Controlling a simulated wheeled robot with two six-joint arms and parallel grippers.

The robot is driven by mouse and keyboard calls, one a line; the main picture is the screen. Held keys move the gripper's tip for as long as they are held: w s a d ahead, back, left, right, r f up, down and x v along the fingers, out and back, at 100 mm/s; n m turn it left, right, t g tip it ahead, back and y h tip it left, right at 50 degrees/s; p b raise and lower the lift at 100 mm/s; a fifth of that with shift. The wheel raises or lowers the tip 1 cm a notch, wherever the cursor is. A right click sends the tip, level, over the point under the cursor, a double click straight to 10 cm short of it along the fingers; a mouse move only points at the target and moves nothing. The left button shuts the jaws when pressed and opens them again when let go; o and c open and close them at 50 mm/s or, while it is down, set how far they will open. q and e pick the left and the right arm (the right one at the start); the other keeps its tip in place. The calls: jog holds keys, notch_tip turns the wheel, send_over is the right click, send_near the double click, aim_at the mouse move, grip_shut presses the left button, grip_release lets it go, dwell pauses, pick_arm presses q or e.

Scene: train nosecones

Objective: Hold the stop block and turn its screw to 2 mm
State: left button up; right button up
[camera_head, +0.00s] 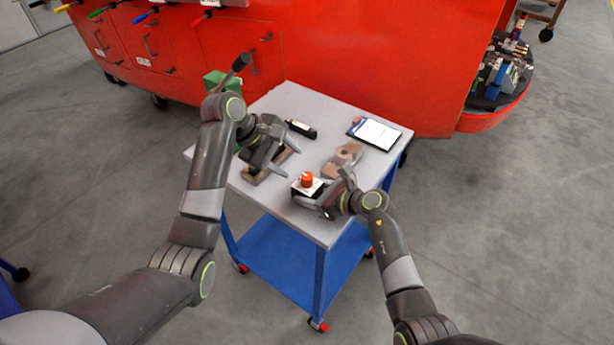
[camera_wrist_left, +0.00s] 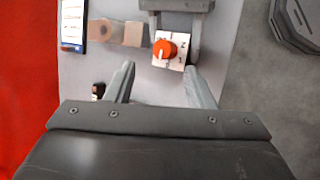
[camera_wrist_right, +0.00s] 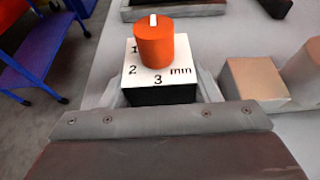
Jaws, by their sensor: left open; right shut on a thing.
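The stop block (camera_head: 305,189) is a small black block with a white top plate, near the front right edge of the cart top. Its plate (camera_wrist_right: 160,79) carries the numbers 1, 2, 3 and "mm" in the right wrist view. The orange screw (camera_wrist_right: 155,45) stands upright on it, with a white mark on its top. My right gripper (camera_wrist_right: 160,92) is shut on the block's sides. My left gripper (camera_head: 283,162) is open and empty, left of the block in the head view. In the left wrist view the orange screw (camera_wrist_left: 164,49) lies ahead, beyond the open fingers (camera_wrist_left: 160,85).
The grey cart top (camera_head: 300,100) also holds a tablet (camera_head: 375,133), tan blocks (camera_head: 343,160), a black device (camera_head: 301,129) and a brown piece (camera_head: 257,176) under my left gripper. A green box (camera_head: 214,80) stands at the far left. A red machine stands behind the cart.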

pick_arm(q)
jog(key=f+m+h, duration=0.2)
jog(key=m, duration=0.4)
jog(key=m+t+h, duration=0.3)
jog(key=m+t, duration=0.1)
jog(key=m, duration=1.3)
send_near(307, 176)
jog(key=shift+h, duration=0.3)
jog(key=x, duration=0.6)
jog(key=f+x, duration=0.1)
jog(key=x, duration=0.3)
jog(key=shift+a, duration=0.1)
jog(key=shift+c, duration=0.3)
jog(key=c, duration=0.9)
jog(key=shift+c, duration=0.2)
